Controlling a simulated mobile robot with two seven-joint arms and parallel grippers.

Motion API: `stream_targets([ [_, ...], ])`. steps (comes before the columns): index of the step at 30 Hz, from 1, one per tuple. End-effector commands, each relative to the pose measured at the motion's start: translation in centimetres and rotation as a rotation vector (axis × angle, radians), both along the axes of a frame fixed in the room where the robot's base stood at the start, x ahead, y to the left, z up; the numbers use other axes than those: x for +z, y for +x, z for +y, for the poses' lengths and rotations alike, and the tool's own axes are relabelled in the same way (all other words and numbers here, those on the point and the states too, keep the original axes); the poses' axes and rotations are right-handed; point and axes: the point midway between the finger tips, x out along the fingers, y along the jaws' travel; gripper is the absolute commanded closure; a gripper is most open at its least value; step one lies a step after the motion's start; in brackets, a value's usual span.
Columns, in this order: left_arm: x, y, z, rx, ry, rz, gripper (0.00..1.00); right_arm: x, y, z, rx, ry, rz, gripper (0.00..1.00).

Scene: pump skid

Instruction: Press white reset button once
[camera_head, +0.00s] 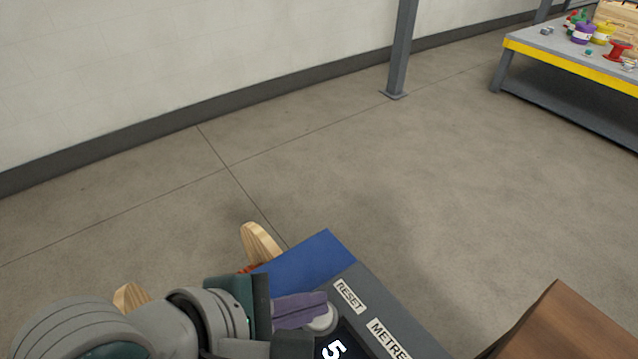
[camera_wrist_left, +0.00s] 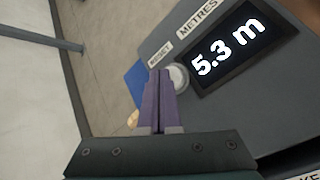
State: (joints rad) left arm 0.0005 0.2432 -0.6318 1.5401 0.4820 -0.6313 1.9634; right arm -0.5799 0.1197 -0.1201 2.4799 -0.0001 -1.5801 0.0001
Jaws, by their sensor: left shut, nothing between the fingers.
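The white reset button (camera_head: 323,319) is a round pale knob on a dark grey panel (camera_head: 384,306), just below the RESET label (camera_head: 349,296). In the left wrist view the button (camera_wrist_left: 179,76) sits between the RESET label (camera_wrist_left: 160,54) and the lit display (camera_wrist_left: 228,47) reading 5.3 m. My left gripper (camera_head: 326,304) is shut and empty, its purple fingers together. In the left wrist view its fingertips (camera_wrist_left: 160,73) are right beside the button's left edge; I cannot tell whether they touch it. The fingers partly hide the button in the head view. My right gripper is not in view.
A blue part (camera_head: 315,257) and rounded wooden pieces (camera_head: 258,243) lie beyond the panel. A brown wooden surface (camera_head: 565,328) is at the lower right. A yellow-edged bench (camera_head: 568,66) with spools stands at the far right. The floor between is clear.

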Motion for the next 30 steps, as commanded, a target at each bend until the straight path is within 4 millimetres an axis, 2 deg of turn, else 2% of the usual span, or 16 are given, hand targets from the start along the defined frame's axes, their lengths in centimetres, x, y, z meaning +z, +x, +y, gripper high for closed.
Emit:
stream_targets([
  [30,-1.1,0.0,0.0,0.000,0.001,0.001,1.00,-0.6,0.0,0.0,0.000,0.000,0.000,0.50],
])
